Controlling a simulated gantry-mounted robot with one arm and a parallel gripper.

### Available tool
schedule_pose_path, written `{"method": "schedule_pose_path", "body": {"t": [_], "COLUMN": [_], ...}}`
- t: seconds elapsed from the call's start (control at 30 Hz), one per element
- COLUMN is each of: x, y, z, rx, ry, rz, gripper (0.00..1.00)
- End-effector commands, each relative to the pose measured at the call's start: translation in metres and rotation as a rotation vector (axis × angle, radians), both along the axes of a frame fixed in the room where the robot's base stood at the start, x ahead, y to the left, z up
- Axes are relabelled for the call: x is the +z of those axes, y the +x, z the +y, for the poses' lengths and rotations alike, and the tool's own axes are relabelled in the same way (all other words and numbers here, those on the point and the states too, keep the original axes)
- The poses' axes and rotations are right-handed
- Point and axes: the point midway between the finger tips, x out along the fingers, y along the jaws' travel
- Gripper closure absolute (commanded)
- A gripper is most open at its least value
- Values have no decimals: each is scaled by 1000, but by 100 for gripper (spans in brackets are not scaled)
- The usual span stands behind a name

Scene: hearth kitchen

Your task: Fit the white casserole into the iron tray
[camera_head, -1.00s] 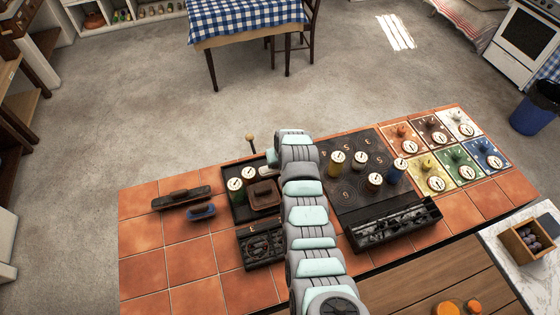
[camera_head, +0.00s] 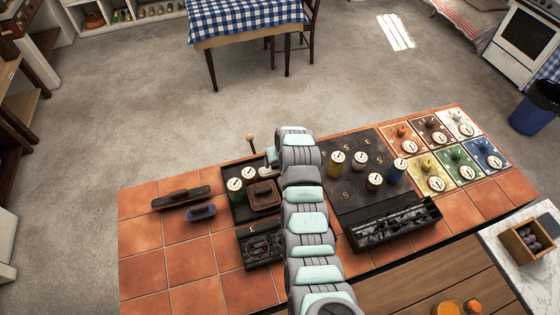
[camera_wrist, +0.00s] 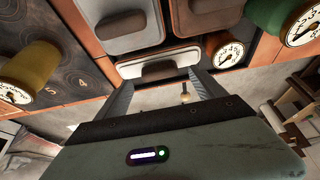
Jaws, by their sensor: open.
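The white casserole (camera_wrist: 184,60) has a pale rim and a dark brown handle; it shows at the centre of the wrist view. My gripper (camera_wrist: 162,80) is open, its fingertips close to the casserole's near edge; whether they touch it I cannot tell. The dark iron tray (camera_head: 231,171) is partly behind my arm in the head view. A grey casserole (camera_wrist: 122,37) is beside the brown one in the wrist view.
A black hob plate (camera_head: 347,203) with several jars lies right of my arm. Dark open boxes stand in front, left (camera_head: 262,263) and right (camera_head: 392,238). A gold-knobbed stick (camera_head: 251,138) rises behind the tray.

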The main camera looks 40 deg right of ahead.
Motion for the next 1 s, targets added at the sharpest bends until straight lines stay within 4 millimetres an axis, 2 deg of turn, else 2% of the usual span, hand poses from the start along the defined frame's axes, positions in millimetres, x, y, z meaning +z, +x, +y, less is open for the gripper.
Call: {"method": "schedule_pose_path", "body": {"t": [0.6,0.77,1.0], "x": [83,90,91], "y": [-29,-33,-33], "z": [13,15,15], "rx": [0,1,1], "ry": [-5,-3,-3], "rz": [-5,-3,-4], "gripper": [20,20,20]}}
